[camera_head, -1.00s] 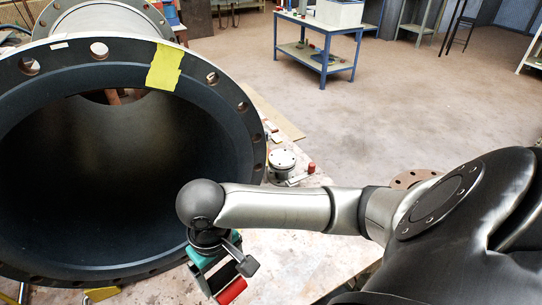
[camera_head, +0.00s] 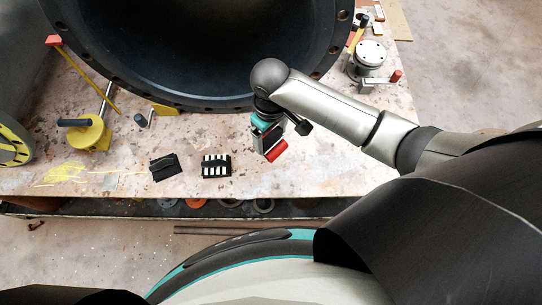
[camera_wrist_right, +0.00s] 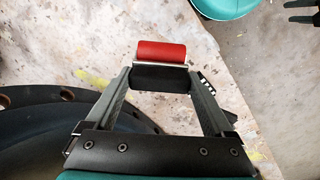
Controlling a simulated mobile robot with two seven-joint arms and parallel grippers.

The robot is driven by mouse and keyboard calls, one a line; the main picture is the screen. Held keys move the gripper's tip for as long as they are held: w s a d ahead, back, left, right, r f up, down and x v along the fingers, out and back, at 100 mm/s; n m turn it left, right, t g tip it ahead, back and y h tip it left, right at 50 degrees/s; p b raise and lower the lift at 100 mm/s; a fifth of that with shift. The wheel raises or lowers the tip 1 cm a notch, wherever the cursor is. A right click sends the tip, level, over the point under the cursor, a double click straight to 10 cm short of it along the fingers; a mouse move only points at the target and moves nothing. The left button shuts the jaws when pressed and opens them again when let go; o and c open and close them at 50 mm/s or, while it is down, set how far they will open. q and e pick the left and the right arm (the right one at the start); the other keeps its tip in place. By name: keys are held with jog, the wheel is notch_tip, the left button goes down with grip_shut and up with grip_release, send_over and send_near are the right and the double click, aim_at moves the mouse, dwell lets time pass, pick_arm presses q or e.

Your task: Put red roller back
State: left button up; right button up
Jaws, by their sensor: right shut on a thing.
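My right gripper (camera_head: 268,138) hangs above the worktable (camera_head: 330,160), in front of the big pipe's lower rim. It is shut on the red roller (camera_head: 277,150). In the right wrist view the red roller (camera_wrist_right: 162,50) sticks out past the fingertips, and both fingers of my right gripper (camera_wrist_right: 161,78) press on its black body. The table top lies below the roller, with a gap that I cannot judge.
The large dark pipe (camera_head: 200,45) fills the upper middle. A black-and-white block (camera_head: 216,165) and a black block (camera_head: 164,166) lie near the table's front edge. A yellow tool (camera_head: 88,133) stands at left, a metal flanged piece (camera_head: 370,55) at right. The table right of my gripper is clear.

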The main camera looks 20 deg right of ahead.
jog(key=shift+f+b, duration=1.9)
jog(key=shift+f, duration=3.95)
jog(key=shift+f, duration=0.2)
jog(key=o, duration=1.3)
notch_tip(320, 180, up, 12)
jog(key=p, duration=0.4)
jog(key=shift+r, duration=0.25)
